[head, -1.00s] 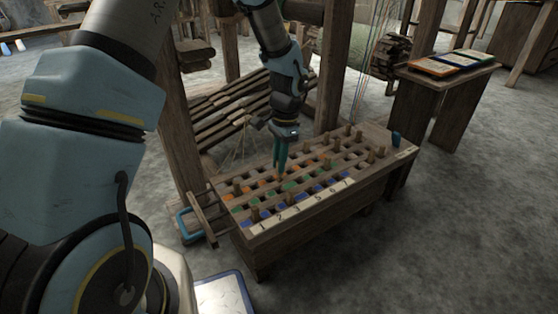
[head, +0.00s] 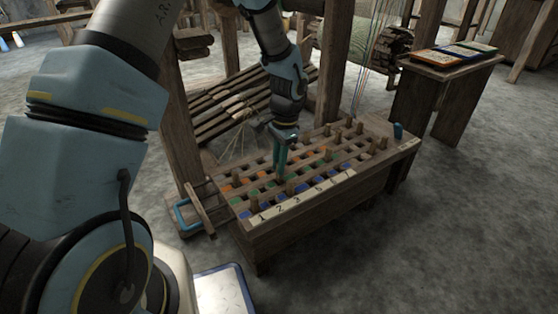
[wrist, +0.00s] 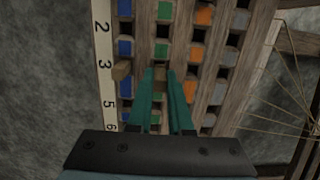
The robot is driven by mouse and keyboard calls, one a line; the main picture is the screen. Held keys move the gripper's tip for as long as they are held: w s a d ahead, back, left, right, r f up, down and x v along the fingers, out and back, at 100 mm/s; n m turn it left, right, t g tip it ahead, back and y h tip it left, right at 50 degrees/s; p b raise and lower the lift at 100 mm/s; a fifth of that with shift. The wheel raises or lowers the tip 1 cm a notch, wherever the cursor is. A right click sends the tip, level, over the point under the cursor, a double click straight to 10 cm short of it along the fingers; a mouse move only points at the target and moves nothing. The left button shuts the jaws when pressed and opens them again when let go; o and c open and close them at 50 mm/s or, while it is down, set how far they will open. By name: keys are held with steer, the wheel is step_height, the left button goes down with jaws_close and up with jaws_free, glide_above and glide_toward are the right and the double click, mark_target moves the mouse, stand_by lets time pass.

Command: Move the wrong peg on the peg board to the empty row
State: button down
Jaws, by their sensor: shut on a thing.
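The wooden peg board (head: 290,208) shows in the head view as a slatted top with numbers along its near edge and orange, green and blue squares in rows. My gripper (head: 281,176) is over its left-middle part, pointing down. In the wrist view my gripper (wrist: 162,78) is shut on a wooden peg (wrist: 161,84) over the line of green squares. I cannot tell whether the peg's lower end is in a hole. Another peg (wrist: 122,70) stands at the blue squares, beside the number 3. Several more pegs (head: 327,129) stand in the board.
A small blue object (head: 398,131) is at the board's far right corner. A side stand (head: 452,68) holds coloured cards. Loom posts (head: 333,75) and slanted slats stand behind the board. Floor in front is clear.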

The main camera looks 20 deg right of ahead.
steer(key=shift+f+b, duration=0.35)
steer(key=shift+f, duration=0.9)
steer(key=c, duration=0.8)
jaws_free()
steer(key=shift+o, duration=0.2)
steer(key=shift+r, duration=0.1)
step_height(320, 180, up, 11)
steer(key=d+p, duration=0.1)
steer(key=p, duration=0.3)
steer(key=shift+w+d+f, duration=0.15)
steer(key=shift+f, duration=0.05)
